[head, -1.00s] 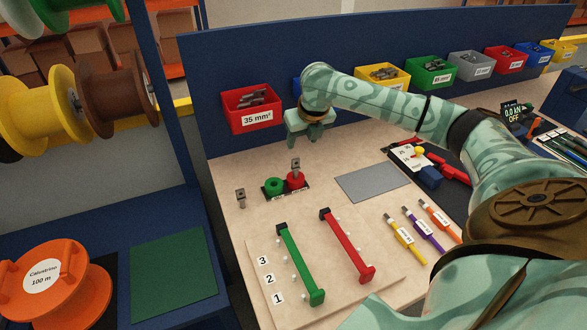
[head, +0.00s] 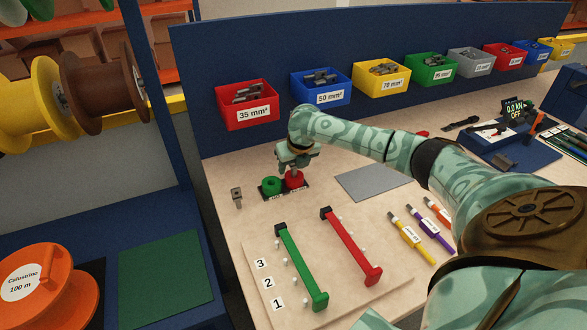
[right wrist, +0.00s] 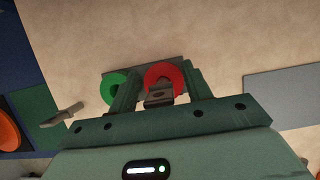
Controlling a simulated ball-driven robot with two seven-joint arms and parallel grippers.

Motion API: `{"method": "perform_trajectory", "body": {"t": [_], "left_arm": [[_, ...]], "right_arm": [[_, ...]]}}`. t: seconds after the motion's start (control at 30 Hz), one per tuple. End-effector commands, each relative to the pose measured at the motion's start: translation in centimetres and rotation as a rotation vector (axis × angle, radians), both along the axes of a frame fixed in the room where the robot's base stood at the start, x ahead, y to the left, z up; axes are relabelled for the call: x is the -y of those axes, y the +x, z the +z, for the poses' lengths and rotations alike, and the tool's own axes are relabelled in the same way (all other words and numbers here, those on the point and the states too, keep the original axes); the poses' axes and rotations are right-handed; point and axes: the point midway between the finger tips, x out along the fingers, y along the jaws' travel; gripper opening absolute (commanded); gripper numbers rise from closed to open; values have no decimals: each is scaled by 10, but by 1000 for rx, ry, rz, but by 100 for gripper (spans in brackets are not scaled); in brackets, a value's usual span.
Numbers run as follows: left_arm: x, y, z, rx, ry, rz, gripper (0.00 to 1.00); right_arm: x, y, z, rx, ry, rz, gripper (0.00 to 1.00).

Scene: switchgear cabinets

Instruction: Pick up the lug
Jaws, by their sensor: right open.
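A grey metal lug stands upright in the red ring (head: 295,181) of a small dark holder. In the right wrist view this lug (right wrist: 158,96) shows between the two fingers, with the red ring (right wrist: 177,75) behind it. My right gripper (head: 294,162) is open, directly above the red ring, with its fingers on either side of the lug. In the head view the gripper partly hides the lug, and I cannot tell whether the fingers touch it. My left gripper is out of view.
A green ring (head: 271,186) sits beside the red one. A grey mat (head: 372,182) lies to the right. A board with a green bar (head: 302,266) and a red bar (head: 350,246) is in front. Labelled lug bins, such as the red bin (head: 232,119), line the back panel.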

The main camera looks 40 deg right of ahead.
Motion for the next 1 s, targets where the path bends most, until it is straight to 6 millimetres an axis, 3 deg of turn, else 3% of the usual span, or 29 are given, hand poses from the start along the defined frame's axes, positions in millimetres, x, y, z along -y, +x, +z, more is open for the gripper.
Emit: {"method": "perform_trajectory", "body": {"t": [0.1,0.27,0.3,0.67,0.87,1.0], "left_arm": [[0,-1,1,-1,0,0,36],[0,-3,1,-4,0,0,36],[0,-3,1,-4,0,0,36],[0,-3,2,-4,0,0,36],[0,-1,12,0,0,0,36],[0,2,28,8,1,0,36]], "right_arm": [[0,0,1,1,0,0,49],[0,0,1,1,0,0,5],[0,0,1,1,0,0,1],[0,0,6,1,0,0,0],[1,0,33,4,0,-1,0],[-12,-17,64,5,-2,4,0]]}}
